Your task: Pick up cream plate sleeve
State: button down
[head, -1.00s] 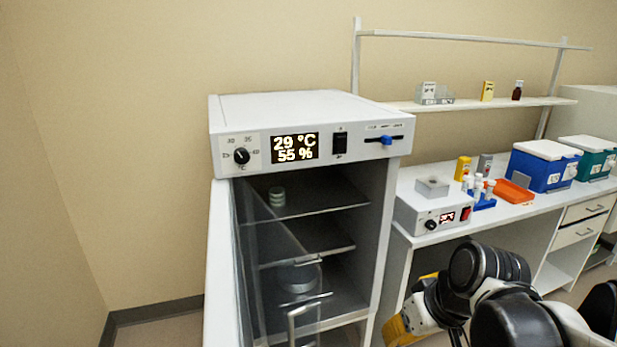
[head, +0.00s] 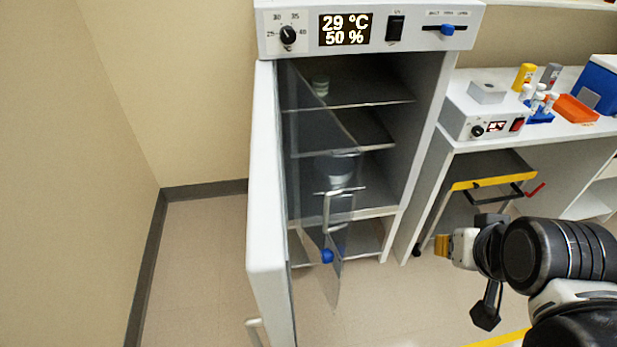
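A small pale stack of round pieces (head: 320,85), possibly the cream plate sleeve, stands on the top shelf of the open incubator (head: 365,38), behind its clear inner door. The glass blurs it, so I cannot be sure what it is. A grey round pot (head: 341,170) sits on a lower shelf, partly behind the same clear door. My gripper (head: 442,247) is outside the incubator, to its lower right, well apart from the stack. Its fingers are too small and turned away to tell open from shut.
The white outer door (head: 265,200) stands open toward me. The clear inner door (head: 322,215) has a metal handle and also juts outward. A bench (head: 465,140) with a control box (head: 487,112) is on the right; a yellow-edged cart (head: 490,180) sits beneath. Floor at left is clear.

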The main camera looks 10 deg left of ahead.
aim_at(320, 84)
jog(key=i+l+u, duration=0.25)
jog(key=i+u, duration=0.25)
jog(key=i, duration=0.15)
jog(key=i+l+u, duration=0.5)
jog(key=i, duration=0.1)
